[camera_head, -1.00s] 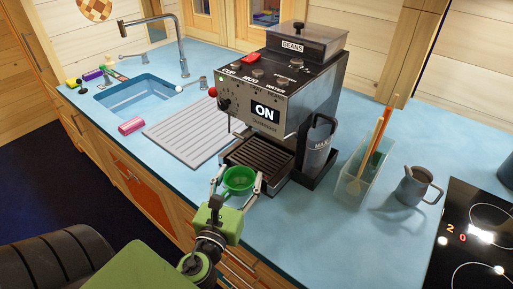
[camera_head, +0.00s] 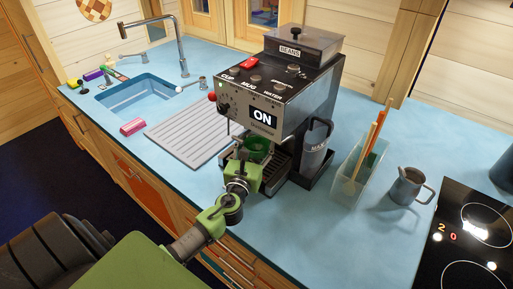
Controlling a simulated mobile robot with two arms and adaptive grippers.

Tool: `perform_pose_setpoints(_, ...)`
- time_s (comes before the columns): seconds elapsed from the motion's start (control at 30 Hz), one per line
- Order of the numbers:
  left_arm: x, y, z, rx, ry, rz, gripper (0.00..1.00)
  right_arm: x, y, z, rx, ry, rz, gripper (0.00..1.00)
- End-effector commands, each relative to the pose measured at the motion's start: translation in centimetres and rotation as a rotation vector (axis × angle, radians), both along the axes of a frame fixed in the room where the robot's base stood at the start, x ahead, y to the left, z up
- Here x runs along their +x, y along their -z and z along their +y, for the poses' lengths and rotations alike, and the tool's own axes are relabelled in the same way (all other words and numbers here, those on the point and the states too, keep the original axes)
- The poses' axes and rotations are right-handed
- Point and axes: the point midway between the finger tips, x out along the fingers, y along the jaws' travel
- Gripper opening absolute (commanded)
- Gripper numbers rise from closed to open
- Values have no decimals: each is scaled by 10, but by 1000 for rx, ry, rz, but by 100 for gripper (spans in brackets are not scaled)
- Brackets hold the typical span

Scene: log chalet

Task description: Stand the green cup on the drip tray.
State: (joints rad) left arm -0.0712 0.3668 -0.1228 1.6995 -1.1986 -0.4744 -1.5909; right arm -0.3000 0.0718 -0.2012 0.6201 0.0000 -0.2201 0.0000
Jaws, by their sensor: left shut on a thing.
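The green cup (camera_head: 257,146) is held upright between the fingers of my left gripper (camera_head: 252,155), which is shut on it. The cup is over the front part of the drip tray (camera_head: 279,168), under the front of the coffee machine (camera_head: 283,100). The gripper and cup hide much of the tray, and I cannot tell whether the cup's base touches it. The machine's display reads ON. My right gripper does not show.
A ribbed draining board (camera_head: 190,131) and a blue sink (camera_head: 137,93) lie to the left. A water tank (camera_head: 315,150) stands at the machine's right side, then a clear bin (camera_head: 355,180) with utensils, a grey jug (camera_head: 408,187) and a hob (camera_head: 470,235).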

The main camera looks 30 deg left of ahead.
Motion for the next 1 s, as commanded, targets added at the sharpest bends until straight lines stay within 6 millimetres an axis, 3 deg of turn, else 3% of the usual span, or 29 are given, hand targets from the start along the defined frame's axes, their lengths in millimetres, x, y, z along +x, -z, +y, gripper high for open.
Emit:
perform_pose_setpoints(0.1, 0, 15, 0, 2, -1, -2, 33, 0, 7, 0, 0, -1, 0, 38)
perform_pose_setpoints(0.53, 0, 20, 0, 1, 0, -3, 33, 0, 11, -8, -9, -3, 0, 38)
perform_pose_setpoints(0.57, 0, 19, 0, 1, 0, -3, 65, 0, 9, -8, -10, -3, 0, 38)
perform_pose_setpoints(0.6, 0, 19, 0, 1, 0, -2, 74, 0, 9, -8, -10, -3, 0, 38)
perform_pose_setpoints(1.0, 0, 15, 0, 0, 0, -2, 74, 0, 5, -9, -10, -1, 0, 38)
